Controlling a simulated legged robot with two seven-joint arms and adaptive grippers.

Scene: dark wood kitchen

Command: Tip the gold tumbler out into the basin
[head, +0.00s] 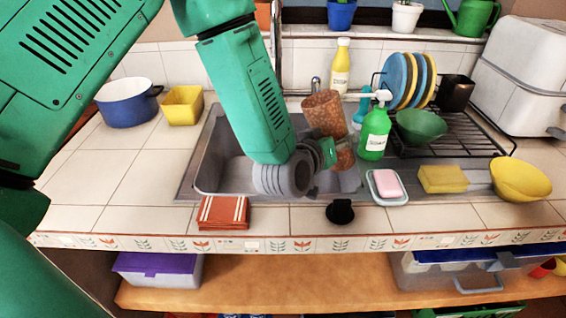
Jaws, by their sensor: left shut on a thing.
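The gold tumbler (324,113) is a tall, speckled orange-brown cup. It is over the right part of the sink, mouth up, its top leaning a little to the left. My left gripper (329,152) is shut on its lower part, and its fingers cover some of the tumbler. What is inside the tumbler cannot be seen. The basin (213,160) is a grey sink set in the tiled counter, its middle hidden behind my left arm. My right gripper is not in view.
A green soap bottle (375,133) stands close to the right of the tumbler. Behind are a yellow bottle (341,67) and a dish rack (460,122) with plates and a green bowl (420,126). A soap dish (387,188) and black stopper (340,212) lie in front.

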